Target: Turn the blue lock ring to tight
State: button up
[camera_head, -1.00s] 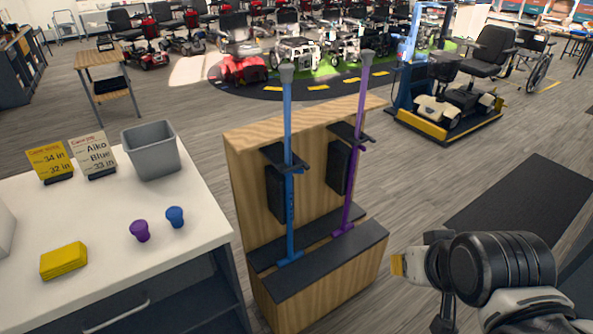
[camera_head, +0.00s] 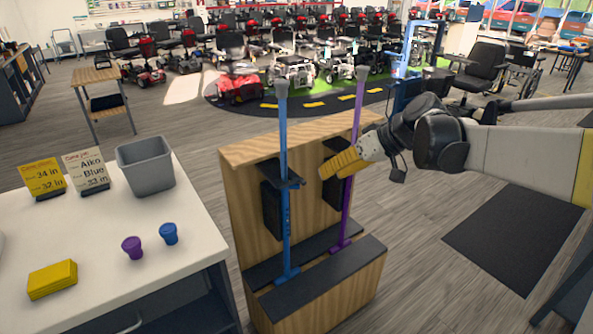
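A blue cane (camera_head: 283,140) stands upright in a wooden stand (camera_head: 240,215), with a grey top and its foot on the dark base. A lock ring on its shaft is too small to make out clearly, so I cannot tell whether it is loose or tight. A purple cane (camera_head: 356,110) stands upright to its right. My gripper (camera_head: 343,164) has yellow fingers and reaches in from the right. It overlaps the purple cane in the picture and is apart from the blue cane. Its finger gap is not clear. It hides part of the purple shaft and the right holder.
The white counter (camera_head: 120,300) at left holds a grey bin (camera_head: 146,166), a purple cap (camera_head: 132,247), a blue cap (camera_head: 169,233), a yellow block (camera_head: 52,279) and two cards, yellow (camera_head: 42,178) and white (camera_head: 87,170). Scooters fill the back.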

jog(key=w+f+n+g+y+b, duration=0.1)
jog(key=w+f+n+y, duration=0.6)
jog(key=w+f, duration=0.7)
jog(key=n+g+y, duration=0.2)
jog(key=n+y, duration=0.1)
jog(key=n, duration=0.1)
send_near(296, 188)
jog(key=a+b, duration=0.1)
jog(key=a, duration=0.2)
jog(key=w+a+b, duration=0.1)
jog(key=a, duration=0.2)
jog(key=a+b, duration=0.1)
jog(key=a, duration=0.2)
jog(key=shift+w+f+b, duration=0.25)
jog(key=shift+f+b, duration=0.1)
jog(key=shift+b, duration=0.05)
jog(key=shift+w+a+r, duration=0.1)
jog(key=shift+a, duration=0.4)
grip_shut()
